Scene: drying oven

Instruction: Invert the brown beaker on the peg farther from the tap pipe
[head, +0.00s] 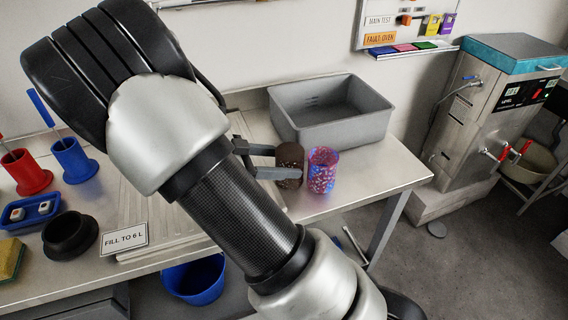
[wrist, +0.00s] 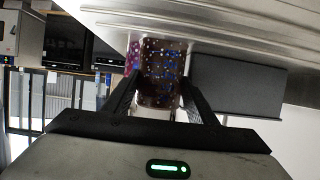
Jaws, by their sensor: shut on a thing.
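The brown beaker (head: 290,162) is between the fingers of my gripper (head: 283,164), over the bench's right part in the head view. My gripper is shut on its sides. In the wrist view the beaker (wrist: 164,72) shows speckles and sits between both fingertips (wrist: 162,82). One finger covers part of it in the head view. I cannot tell whether its base touches the bench. A red-and-blue patterned beaker (head: 322,171) stands just right of it; a sliver of it also shows in the wrist view (wrist: 132,56). I cannot make out the pegs or the tap pipe.
A grey basin (head: 345,125) stands behind the beakers. A ribbed drainboard (head: 150,215) lies left, partly behind my arm. Red (head: 26,172) and blue (head: 74,160) holders and a black ring (head: 70,234) are farther left. The bench's right end is clear.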

